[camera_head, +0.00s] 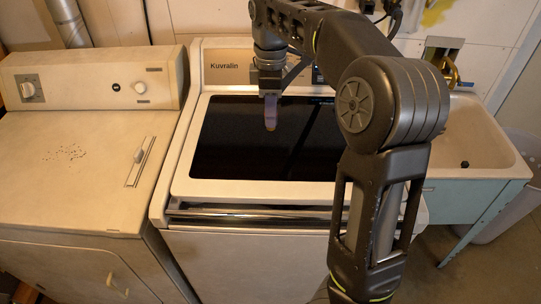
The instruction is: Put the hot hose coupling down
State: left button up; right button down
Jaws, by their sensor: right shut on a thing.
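My right arm comes in from the lower right and reaches over the washer. My right gripper (271,122) points down above the dark glass lid of the washer (180,190). Its fingers are shut, and a small orange-brown bit (271,128) shows at the tips. It looks like the hot hose coupling, mostly hidden by the fingers. I cannot tell whether it touches the lid or is just above it. My left gripper is not in view.
A cream dryer (90,160) stands left of the washer, with small dark specks and a slider-like part (139,157) on top. A utility sink (480,140) with a brass faucet (449,72) stands at the right, a pale basket (520,190) beside it. The lid around the gripper is clear.

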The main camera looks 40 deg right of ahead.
aim_at(271, 130)
notch_tip(271, 130, down, 6)
jog(key=b, duration=0.5)
jog(key=shift+r+b, duration=0.1)
jog(key=shift+b, duration=0.3)
jog(key=shift+f+p, duration=0.2)
jog(key=shift+p, duration=0.1)
jog(key=shift+f, duration=1.9)
jog(key=shift+f, duration=0.1)
jog(key=c, duration=1.1)
grip_release()
